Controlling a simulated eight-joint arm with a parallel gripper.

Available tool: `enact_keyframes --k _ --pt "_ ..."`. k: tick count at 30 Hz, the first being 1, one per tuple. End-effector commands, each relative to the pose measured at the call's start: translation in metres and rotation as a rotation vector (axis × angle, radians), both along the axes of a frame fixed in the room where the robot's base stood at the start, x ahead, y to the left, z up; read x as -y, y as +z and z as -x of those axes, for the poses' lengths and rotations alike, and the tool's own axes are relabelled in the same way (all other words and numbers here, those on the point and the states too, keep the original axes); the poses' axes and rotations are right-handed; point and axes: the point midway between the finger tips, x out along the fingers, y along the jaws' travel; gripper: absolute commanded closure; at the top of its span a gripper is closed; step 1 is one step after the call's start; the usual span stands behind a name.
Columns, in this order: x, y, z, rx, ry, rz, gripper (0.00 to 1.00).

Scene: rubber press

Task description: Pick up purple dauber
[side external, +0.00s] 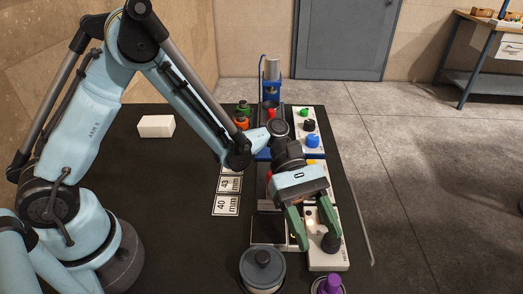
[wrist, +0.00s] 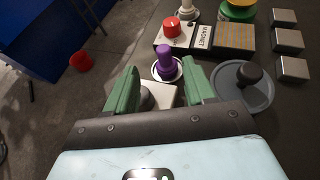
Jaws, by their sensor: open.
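The purple dauber (side external: 331,284) stands at the bottom edge of the side view, partly cut off by the frame. In the wrist view the dauber appears between and beyond the fingertips of my gripper (wrist: 164,74), with no visible contact.
A grey lidded pot (side external: 262,266) stands left of the dauber. A white block with a dark knob (side external: 330,243) is beside my right finger. A red knob (wrist: 172,27) and several metal blocks (wrist: 288,40) lie beyond. Black tabletop (side external: 180,180) is mostly clear at left.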

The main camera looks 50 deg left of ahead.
Motion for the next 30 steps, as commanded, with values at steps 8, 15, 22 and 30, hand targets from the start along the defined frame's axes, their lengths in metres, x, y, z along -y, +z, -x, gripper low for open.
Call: enact_keyframes --k 8,15,22,30 --pt "0.030 -0.013 0.012 0.001 0.000 -0.001 0.46" --pt "0.047 -0.023 0.024 0.001 -0.003 -0.001 0.46" --pt "0.070 -0.035 0.035 0.001 0.000 -0.001 0.46" --pt "0.073 -0.036 0.035 0.002 0.002 0.000 0.46"
